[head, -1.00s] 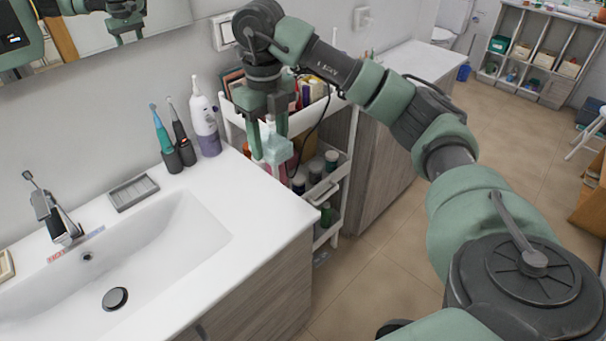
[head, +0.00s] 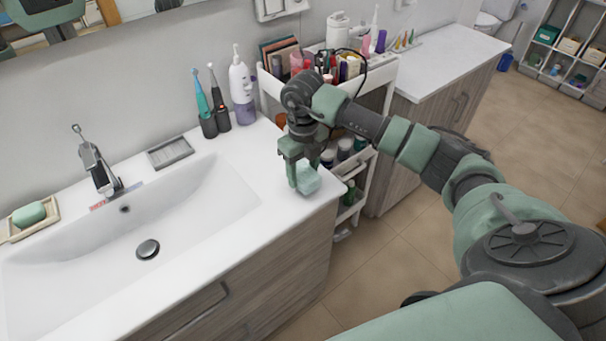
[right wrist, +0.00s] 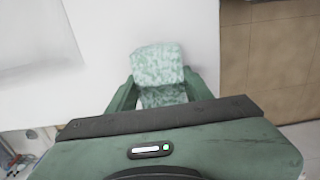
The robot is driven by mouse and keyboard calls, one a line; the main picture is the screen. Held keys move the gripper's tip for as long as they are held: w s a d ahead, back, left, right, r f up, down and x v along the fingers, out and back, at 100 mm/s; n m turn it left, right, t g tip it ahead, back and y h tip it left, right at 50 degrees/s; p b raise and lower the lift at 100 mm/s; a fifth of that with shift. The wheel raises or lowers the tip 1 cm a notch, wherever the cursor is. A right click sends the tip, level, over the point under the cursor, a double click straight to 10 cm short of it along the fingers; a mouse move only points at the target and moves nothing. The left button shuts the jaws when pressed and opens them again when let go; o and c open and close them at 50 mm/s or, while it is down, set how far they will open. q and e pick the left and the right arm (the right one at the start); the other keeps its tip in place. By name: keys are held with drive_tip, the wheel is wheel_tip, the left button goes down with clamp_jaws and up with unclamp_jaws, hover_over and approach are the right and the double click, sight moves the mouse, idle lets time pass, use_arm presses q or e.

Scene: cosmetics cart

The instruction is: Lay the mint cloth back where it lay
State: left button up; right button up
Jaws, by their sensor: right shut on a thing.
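The mint cloth (head: 307,181) is a small folded pale-green bundle with a mottled pattern. My right gripper (head: 299,174) is shut on it, at the right end of the white sink counter (head: 262,215). In the right wrist view the cloth (right wrist: 157,60) shows between the fingers of my right gripper (right wrist: 158,92), with the white counter beneath it. I cannot tell whether the cloth touches the counter. My left gripper is not in view.
The sink basin (head: 190,200) lies left of the gripper. A soap dispenser (head: 242,90) and toothbrushes (head: 206,108) stand at the counter's back. The loaded white cart (head: 375,84) stands behind, to the right. The counter's right edge drops to the floor.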

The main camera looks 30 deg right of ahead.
drive_tip(key=shift+f, duration=0.9)
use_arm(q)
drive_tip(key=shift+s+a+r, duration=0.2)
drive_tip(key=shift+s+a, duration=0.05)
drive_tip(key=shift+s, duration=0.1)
use_arm(e)
drive_tip(key=shift+f, duration=0.15)
drive_tip(key=o, duration=1.2)
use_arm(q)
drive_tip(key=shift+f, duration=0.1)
